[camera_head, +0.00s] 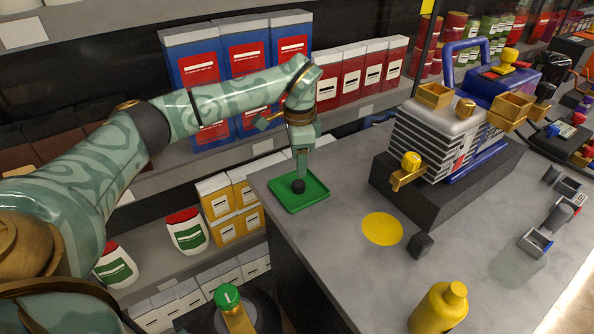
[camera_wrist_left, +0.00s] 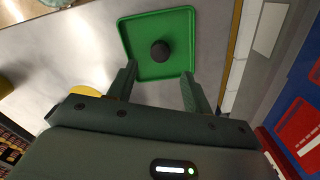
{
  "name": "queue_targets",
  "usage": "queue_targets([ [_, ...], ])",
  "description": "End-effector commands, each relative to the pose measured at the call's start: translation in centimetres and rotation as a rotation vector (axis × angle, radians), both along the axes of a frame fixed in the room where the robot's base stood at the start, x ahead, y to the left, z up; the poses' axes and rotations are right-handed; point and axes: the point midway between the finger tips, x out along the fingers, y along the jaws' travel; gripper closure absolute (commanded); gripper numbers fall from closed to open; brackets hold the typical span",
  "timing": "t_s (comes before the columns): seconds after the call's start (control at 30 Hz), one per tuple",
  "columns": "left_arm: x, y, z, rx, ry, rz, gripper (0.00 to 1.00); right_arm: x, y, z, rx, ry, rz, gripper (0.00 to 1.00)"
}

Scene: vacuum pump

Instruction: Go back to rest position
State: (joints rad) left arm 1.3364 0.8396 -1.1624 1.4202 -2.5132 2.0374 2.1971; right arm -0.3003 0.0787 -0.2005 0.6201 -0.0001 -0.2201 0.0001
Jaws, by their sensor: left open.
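My left gripper (camera_head: 301,172) points down over a small green tray (camera_head: 311,203) at the left corner of the grey worktop. In the left wrist view, the two fingers of this gripper (camera_wrist_left: 158,74) are spread apart with nothing between them. A dark round knob-like piece (camera_head: 298,187) lies in the tray; it also shows in the wrist view (camera_wrist_left: 160,51), beyond the fingertips and apart from them. The vacuum pump (camera_head: 437,138), finned grey with brass and yellow fittings and a blue handle, stands on a dark block. My right gripper is not in view.
A yellow disc (camera_head: 382,229) and a small dark cube (camera_head: 420,245) are on the worktop (camera_head: 335,250). A yellow bottle (camera_head: 438,309) stands at the front. Grey fittings (camera_head: 537,241) lie at right. Shelves with blue-red boxes (camera_head: 250,62) rise close behind my left arm.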

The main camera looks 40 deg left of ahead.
Motion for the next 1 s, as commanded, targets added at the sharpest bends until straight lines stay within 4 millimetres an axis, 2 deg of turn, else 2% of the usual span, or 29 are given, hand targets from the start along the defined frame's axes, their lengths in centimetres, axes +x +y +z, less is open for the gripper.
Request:
queue_targets([
  [0.03, 0.0, 0.0, 1.7, 0.001, -0.005, 0.000, 0.50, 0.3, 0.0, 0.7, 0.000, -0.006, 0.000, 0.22],
  [0.2, 0.0, 0.0, 4.1, 0.000, -0.001, 0.000, 0.50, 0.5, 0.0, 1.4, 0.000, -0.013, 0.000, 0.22],
  [0.53, -0.1, 0.0, 5.2, -0.001, -0.001, 0.000, 0.50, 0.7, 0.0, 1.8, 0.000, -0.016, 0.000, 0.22],
  [0.8, -0.6, 0.0, 11.8, -0.001, -0.036, 0.000, 0.50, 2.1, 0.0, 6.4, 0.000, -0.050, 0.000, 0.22],
  [1.0, -0.8, 0.0, 15.0, -0.001, -0.050, 0.000, 0.50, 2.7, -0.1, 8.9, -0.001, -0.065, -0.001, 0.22],
])
